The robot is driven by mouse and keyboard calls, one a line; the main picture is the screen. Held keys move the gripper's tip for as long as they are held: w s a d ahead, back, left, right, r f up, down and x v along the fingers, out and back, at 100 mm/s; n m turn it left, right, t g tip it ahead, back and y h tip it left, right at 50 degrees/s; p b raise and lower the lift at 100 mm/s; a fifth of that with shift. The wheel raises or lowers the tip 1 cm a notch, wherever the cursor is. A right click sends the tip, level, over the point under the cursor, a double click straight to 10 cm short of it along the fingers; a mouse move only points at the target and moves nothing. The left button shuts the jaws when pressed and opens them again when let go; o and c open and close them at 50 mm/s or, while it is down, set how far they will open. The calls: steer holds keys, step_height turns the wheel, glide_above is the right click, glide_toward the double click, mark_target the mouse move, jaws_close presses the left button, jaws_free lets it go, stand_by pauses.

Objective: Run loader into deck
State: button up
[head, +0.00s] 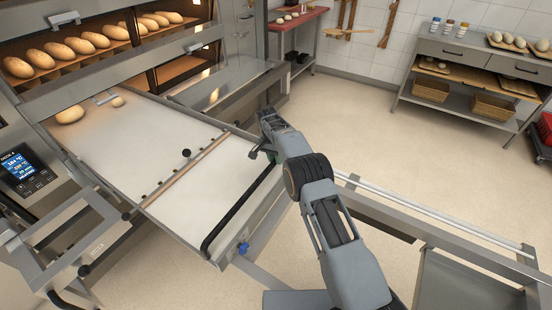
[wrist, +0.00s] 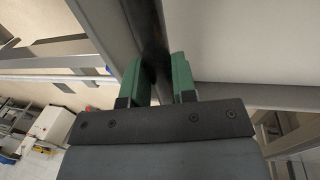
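The loader (head: 160,150) is a long bed with a pale belt and metal side rails. A pale loaf (head: 70,114) lies near that far end, and part of another (head: 117,102) shows behind a metal handle. A black bar handle (head: 240,208) runs along the loader's front end. My gripper (head: 268,150) is at the handle's right end. In the wrist view its green fingers (wrist: 160,80) are closed around the black bar (wrist: 152,35).
A deck above holds several browned loaves (head: 80,43). A control panel (head: 25,170) is at the left. A metal rail frame (head: 440,215) extends to the right. A shelf unit with baskets (head: 480,75) stands at the back right. The middle floor (head: 370,130) is clear.

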steer(key=o, duration=0.4)
steer(key=shift+o, duration=0.2)
steer(key=shift+r, duration=0.1)
step_height(320, 180, up, 7)
steer(key=a+p, duration=0.1)
steer(key=shift+w+p, duration=0.3)
steer(key=shift+w, duration=0.1)
steer(key=shift+a+r, duration=0.1)
